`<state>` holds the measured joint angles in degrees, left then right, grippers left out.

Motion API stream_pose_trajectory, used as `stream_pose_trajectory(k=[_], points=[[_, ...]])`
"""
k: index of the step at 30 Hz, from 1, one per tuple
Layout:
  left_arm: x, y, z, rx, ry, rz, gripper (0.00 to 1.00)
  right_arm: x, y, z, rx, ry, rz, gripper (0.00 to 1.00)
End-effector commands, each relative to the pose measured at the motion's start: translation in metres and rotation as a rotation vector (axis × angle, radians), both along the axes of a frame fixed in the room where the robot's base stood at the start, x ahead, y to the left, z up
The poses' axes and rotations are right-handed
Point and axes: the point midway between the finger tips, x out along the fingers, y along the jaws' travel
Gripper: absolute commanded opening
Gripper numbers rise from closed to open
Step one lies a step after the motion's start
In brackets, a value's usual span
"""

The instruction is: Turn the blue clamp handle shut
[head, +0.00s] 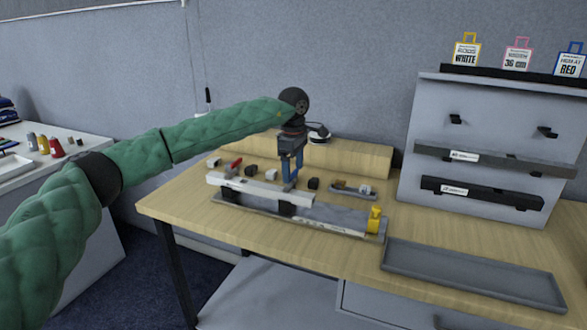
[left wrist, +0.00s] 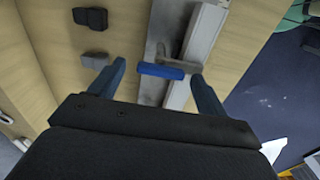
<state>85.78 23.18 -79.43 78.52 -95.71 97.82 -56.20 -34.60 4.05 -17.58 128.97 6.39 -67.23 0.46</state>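The blue clamp handle (left wrist: 160,71) shows in the left wrist view as a short bar on a grey metal lever. My left gripper (head: 291,178) points down over the fixture on the wooden table in the head view. Its two blue fingers are apart, one on each side of the handle in the left wrist view, with a visible gap at both ends. I cannot tell how far above the handle the fingertips are. In the head view the gripper hides the handle. My right gripper is not in view.
A red-handled clamp (head: 233,166) is at the fixture's left end, and a yellow part (head: 374,219) is at its right end. Small black blocks (head: 313,183) lie behind the rail. An empty grey tray (head: 470,274) and a grey rack (head: 486,150) are at the right.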

Motion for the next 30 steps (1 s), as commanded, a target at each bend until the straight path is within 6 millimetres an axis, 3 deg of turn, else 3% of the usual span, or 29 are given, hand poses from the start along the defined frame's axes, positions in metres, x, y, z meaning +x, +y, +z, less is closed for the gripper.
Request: stream_pose_trajectory(k=[11,24,30], points=[[0.000,-0.001,0.004,0.000,0.001,-0.001,0.76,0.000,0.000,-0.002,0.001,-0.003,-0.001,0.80],[0.000,0.000,0.065,0.000,0.001,0.000,0.76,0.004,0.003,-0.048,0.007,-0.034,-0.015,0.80],[0.000,0.000,0.076,-0.001,0.001,0.000,0.76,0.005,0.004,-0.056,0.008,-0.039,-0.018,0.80]])
